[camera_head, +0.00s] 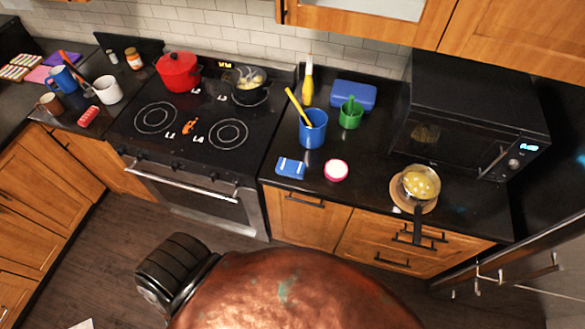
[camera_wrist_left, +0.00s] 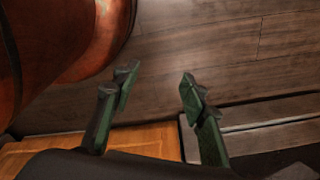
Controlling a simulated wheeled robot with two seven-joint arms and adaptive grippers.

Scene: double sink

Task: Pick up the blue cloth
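A small flat blue item with white patches (camera_head: 290,168) lies on the dark counter near its front edge, right of the stove. It may be the blue cloth, but it is too small to be sure. My left gripper (camera_wrist_left: 158,92) shows only in the left wrist view. Its two green fingers are wide apart with nothing between them, above the wooden floor. The cloth is not in that wrist view. My right gripper is in neither view.
Close to the blue item stand a blue cup (camera_head: 312,130) and a pink-and-white round container (camera_head: 336,170). A pan (camera_head: 419,184) sits further right, before the black microwave (camera_head: 470,115). A red pot (camera_head: 178,72) is on the stove (camera_head: 190,122).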

